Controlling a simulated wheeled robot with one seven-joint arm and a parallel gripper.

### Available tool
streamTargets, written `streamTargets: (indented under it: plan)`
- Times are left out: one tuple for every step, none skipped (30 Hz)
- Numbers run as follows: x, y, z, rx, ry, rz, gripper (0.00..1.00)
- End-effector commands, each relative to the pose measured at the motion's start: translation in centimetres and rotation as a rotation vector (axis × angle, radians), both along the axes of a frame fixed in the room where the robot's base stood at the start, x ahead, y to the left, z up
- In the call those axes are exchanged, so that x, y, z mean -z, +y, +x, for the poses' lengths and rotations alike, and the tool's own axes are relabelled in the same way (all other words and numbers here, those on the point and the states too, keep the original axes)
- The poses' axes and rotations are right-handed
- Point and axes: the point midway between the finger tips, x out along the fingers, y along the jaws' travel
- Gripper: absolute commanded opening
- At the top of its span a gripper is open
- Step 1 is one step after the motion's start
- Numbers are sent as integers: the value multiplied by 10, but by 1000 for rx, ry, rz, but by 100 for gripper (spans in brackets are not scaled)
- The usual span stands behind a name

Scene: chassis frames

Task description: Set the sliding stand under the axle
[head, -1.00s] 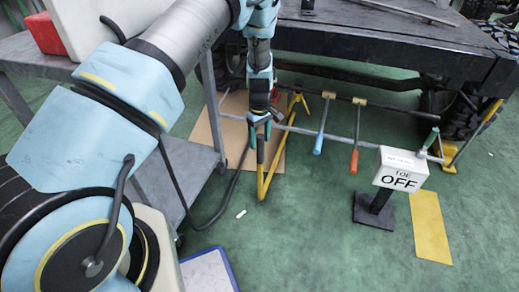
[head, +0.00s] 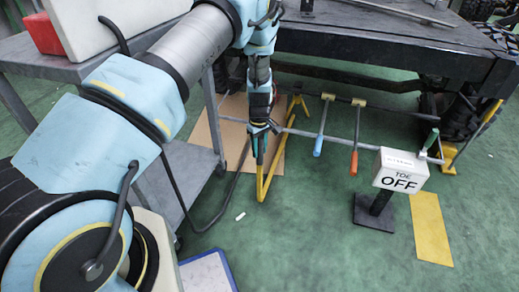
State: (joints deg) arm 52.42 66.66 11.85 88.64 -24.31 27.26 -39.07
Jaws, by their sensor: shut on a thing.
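One bar rises to my gripper and another slants up to the right. My gripper (head: 259,137) points down and is shut on the top of the near bar; its fingers hide the held part. The axle (head: 350,76) is a dark bar running across beneath the chassis, behind and right of the gripper. I cannot tell whether the stand touches it.
A grey rail (head: 340,139) with blue (head: 318,147) and orange (head: 353,161) handles crosses right of the stand. A "TOE OFF" sign (head: 400,172) stands beside a yellow floor patch (head: 430,228). A grey cart (head: 185,170) is close on the left.

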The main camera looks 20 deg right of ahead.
Motion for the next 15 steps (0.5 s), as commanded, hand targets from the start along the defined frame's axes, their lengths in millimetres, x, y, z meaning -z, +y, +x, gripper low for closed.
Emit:
streamTargets:
  plan:
    - [0, 0, 0, 0, 0, 0, 24]
    - [0, 0, 0, 0, 0, 0, 21]
    - [0, 0, 0, 0, 0, 0, 16]
    - [0, 0, 0, 0, 0, 0, 13]
    - [0, 0, 0, 0, 0, 0, 9]
    - [0, 0, 0, 0, 0, 0, 5]
    - [0, 0, 0, 0, 0, 0, 2]
    - [0, 0, 0, 0, 0, 0, 0]
    - [0, 0, 0, 0, 0, 0, 0]
    - [0, 0, 0, 0, 0, 0, 0]
    - [0, 0, 0, 0, 0, 0, 0]
    - [0, 0, 0, 0, 0, 0, 0]
    - [0, 0, 0, 0, 0, 0, 0]
    - [0, 0, 0, 0, 0, 0, 0]
    - [0, 0, 0, 0, 0, 0, 0]
